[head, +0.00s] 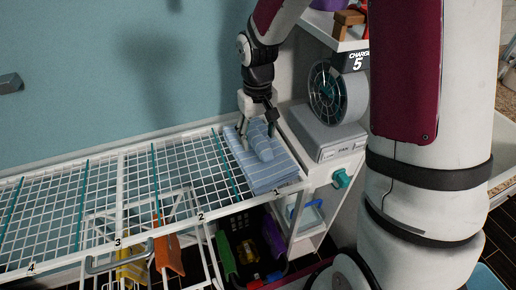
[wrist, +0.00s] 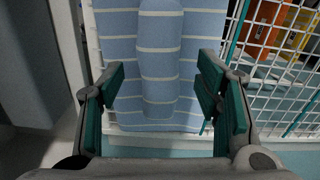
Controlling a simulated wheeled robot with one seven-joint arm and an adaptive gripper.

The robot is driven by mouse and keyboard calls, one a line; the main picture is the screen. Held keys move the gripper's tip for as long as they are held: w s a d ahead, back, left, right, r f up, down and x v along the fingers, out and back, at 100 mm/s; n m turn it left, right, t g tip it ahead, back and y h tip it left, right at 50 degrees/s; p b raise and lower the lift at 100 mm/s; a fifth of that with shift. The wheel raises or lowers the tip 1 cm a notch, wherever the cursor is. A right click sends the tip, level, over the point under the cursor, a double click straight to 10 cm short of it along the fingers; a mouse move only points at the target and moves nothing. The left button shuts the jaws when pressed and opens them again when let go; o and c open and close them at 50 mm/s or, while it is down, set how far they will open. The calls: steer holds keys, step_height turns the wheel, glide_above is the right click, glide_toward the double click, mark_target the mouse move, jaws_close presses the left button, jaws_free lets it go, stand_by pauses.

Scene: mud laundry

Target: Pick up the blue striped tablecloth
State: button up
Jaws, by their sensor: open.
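The blue striped tablecloth (head: 262,172) lies folded flat on the right end of the white wire rack, in the section marked 1. A rolled or raised fold runs along its middle. My gripper (head: 258,128) is at the cloth's far end, by the wall. In the wrist view the cloth (wrist: 203,45) shows with pale stripes, and its raised fold (wrist: 158,60) reaches between the two green-padded fingers of my gripper (wrist: 160,100). The fingers are apart, one on each side of the fold. I cannot tell whether they touch the cloth.
The wire rack (head: 100,190) runs left along the teal wall, its other sections empty. A grey machine with a round fan (head: 328,95) stands right of the cloth, close to my arm. Below the rack are an orange item (head: 168,255) and a dark crate (head: 245,225).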

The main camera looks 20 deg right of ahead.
jaws_close()
steer(key=shift+r, duration=0.1)
stand_by(0.4)
